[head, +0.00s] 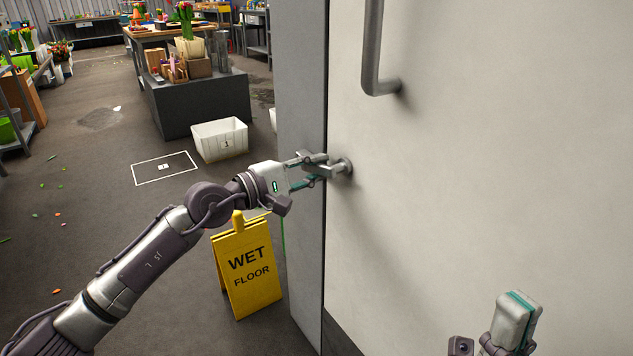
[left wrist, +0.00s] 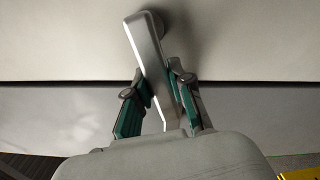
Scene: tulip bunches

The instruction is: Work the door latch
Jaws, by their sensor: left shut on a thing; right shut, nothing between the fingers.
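The door (head: 480,190) is a large pale panel filling the right of the head view. Its metal latch lever (head: 340,167) sticks out near the door's left edge, below the long pull handle (head: 374,55). My left gripper (head: 312,169) is shut on the lever. In the left wrist view the lever (left wrist: 146,52) runs, slightly tilted, from its round mount down between the teal-padded fingers (left wrist: 153,88). My right gripper (head: 516,318) is shut and empty, low in front of the door; its fingertips point up.
A grey frame (head: 302,100) borders the door's left edge, with a narrow dark seam between. A yellow wet floor sign (head: 248,270) stands below my left arm. A white bin (head: 219,139) and a dark workbench (head: 205,102) with tulips stand beyond. Floor at left is mostly open.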

